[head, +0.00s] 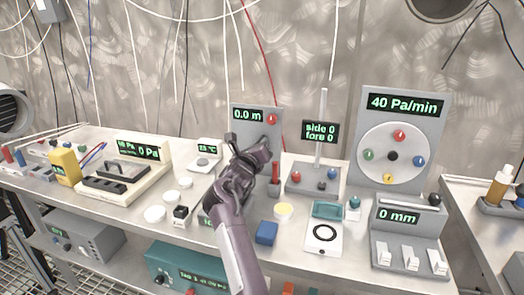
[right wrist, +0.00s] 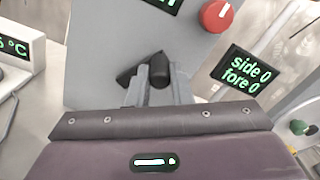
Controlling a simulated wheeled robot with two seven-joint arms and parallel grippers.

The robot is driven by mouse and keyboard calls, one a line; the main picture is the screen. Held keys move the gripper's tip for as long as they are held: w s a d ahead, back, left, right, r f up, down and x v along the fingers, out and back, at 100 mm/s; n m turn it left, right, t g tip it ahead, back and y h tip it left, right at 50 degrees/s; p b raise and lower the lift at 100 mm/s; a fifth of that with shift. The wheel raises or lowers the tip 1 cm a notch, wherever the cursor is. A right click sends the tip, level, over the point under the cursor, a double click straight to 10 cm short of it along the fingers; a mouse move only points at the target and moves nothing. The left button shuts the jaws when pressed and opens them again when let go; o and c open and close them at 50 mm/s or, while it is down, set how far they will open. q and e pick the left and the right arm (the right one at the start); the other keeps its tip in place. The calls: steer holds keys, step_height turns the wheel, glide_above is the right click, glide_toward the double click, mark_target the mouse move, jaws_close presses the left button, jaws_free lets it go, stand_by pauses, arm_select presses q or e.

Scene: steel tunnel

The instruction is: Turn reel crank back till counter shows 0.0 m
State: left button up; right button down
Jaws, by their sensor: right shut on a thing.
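The reel panel (head: 243,126) is a grey upright plate at the middle back of the bench. Its green counter (head: 248,114) reads 0.0 m in the head view. A red knob (head: 272,119) sits at its upper right; it also shows in the right wrist view (right wrist: 216,15). My right gripper (head: 258,147) is in front of the panel. In the right wrist view its fingers are shut on the dark crank knob (right wrist: 159,70), with the dark crank arm (right wrist: 126,78) to its left. My arm and hand hide the panel's lower part. My left gripper is not in view.
Right of the panel stands a stick unit (head: 315,178) with a display reading side 0, fore 0. A dial panel (head: 404,98) reads 40 Pa/min. A yellow meter (head: 65,167) is at left. A blue block (head: 266,233) and white discs lie near my arm.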

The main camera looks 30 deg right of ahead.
steer(key=n, duration=0.1)
steer(key=w+a+n, duration=0.1)
steer(key=n, duration=0.1)
steer(key=shift+w+r, duration=0.1)
steer(key=shift+r, duration=0.3)
steer(key=shift+w+a+r+n, duration=0.1)
steer(key=shift+w+a+n, duration=0.15)
steer(key=shift+n, duration=0.5)
steer(key=shift+w+a+n, duration=0.15)
steer(key=shift+w+n, duration=0.05)
steer(key=shift+n, duration=0.55)
steer(key=c, duration=1.3)
jaws_free()
steer(key=shift+r, duration=0.1)
step_height(320, 180, up, 20)
